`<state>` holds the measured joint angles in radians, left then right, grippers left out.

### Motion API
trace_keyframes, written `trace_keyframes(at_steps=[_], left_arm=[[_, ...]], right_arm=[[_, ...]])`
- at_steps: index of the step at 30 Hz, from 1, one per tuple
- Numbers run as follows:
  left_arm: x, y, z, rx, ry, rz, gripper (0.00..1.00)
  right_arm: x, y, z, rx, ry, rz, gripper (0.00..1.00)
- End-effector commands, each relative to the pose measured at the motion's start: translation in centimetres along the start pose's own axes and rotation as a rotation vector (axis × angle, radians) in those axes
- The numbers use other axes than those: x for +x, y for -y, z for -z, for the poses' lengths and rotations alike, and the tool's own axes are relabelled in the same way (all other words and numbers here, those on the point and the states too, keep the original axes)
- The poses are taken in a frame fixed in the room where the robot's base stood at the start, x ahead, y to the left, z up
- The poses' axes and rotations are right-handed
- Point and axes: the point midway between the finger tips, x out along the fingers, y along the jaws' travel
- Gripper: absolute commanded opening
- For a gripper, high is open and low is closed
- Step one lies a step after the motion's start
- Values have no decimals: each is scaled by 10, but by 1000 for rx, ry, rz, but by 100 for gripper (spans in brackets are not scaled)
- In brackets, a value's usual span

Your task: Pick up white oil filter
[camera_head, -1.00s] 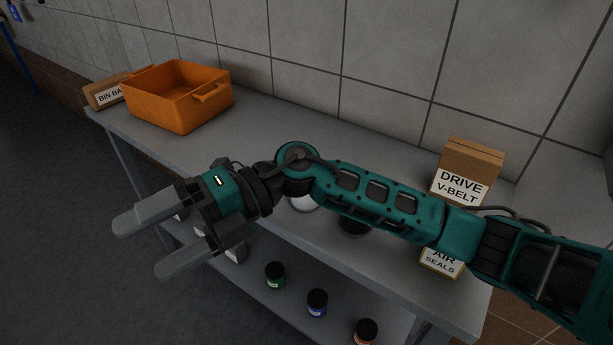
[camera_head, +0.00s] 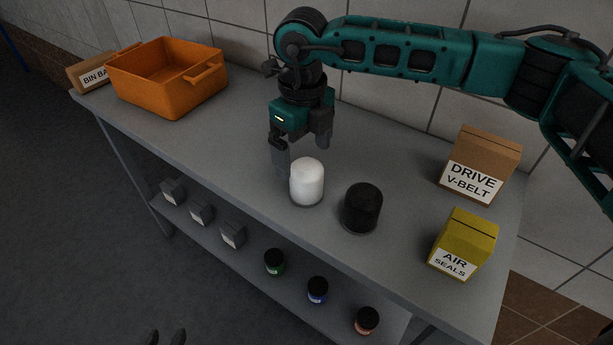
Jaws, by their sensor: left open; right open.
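The white oil filter (camera_head: 307,184) stands upright on the grey workbench top (camera_head: 235,150), near its front edge. My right gripper (camera_head: 301,154) is open and points down just behind the filter. One finger reaches down at the filter's back left and the other is behind it; I cannot tell whether either touches. The filter hides part of the space behind it. Two dark tips at the bottom edge look like my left gripper (camera_head: 166,338), open, empty and far from the filter.
A black oil filter (camera_head: 361,208) stands close to the right of the white one. A yellow air seals box (camera_head: 465,243) and a drive V-belt box (camera_head: 481,164) are further right. An orange bin (camera_head: 168,85) is at the left end. Small containers stand on the lower shelf.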

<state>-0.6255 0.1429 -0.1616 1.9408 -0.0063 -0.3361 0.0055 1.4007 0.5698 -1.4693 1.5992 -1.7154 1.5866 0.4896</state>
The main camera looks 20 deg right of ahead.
Motion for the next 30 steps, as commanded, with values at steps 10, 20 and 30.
trace_keyframes(at_steps=[10,20,30], left_arm=[[-3,-1,1,0,4,-1,43],[-5,-1,4,0,4,-2,43],[-4,-1,6,0,0,-2,43]], right_arm=[[35,1,1,0,-1,-2,96],[77,3,4,-2,1,-3,96],[79,3,4,-2,2,-3,88]])
